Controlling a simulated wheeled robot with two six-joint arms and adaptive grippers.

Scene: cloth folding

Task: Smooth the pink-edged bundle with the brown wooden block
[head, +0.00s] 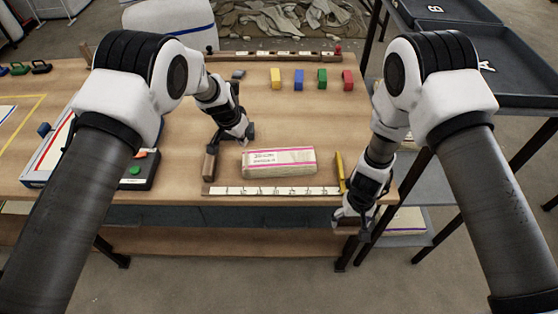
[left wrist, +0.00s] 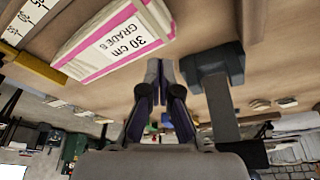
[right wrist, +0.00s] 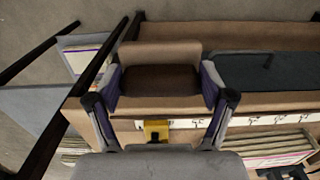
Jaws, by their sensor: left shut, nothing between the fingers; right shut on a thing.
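The pink-edged bundle (head: 279,163), labelled 30 cm grade 6, lies flat on the table behind the white ruler strip (head: 270,190). It also shows in the left wrist view (left wrist: 115,40). My left gripper (head: 247,135) is shut and empty, just behind the bundle's left end and apart from it. In the left wrist view its fingertips (left wrist: 159,72) are together. My right gripper (head: 354,213) is shut on the brown wooden block (right wrist: 160,79). It holds the block in front of the table's front edge, right of the bundle. The fingers grip the block's two ends.
A dark tool with a brown part (head: 209,165) lies left of the bundle. A yellow stop (head: 340,168) stands at the ruler's right end. Coloured blocks (head: 299,80) line the back. A tray with buttons (head: 137,171) is at the left.

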